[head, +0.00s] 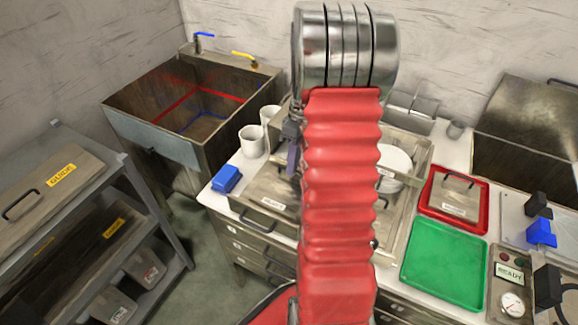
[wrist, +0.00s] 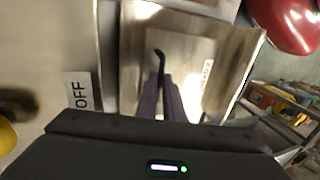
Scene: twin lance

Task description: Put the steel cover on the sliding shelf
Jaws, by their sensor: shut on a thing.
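The steel cover (wrist: 198,58) is a flat, worn metal plate with a dark bar handle and a white label, seen in the wrist view. My gripper (wrist: 163,86) has its purple fingers shut on that handle. In the head view my gripper (head: 293,158) is left of my red arm, over the counter, and the arm hides part of it. The plate below it there, with a white label (head: 275,203), appears to be the same cover. Whether the cover touches what is under it cannot be told. I cannot tell which surface is the sliding shelf.
A grey rack (head: 150,185) with labelled panels stands at left, a deep sink (head: 150,133) behind it. White cups (head: 251,141) and a blue block (head: 226,179) are near the gripper. Red (head: 452,222) and green (head: 445,262) trays lie right. An OFF label (wrist: 82,92) is left of the cover.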

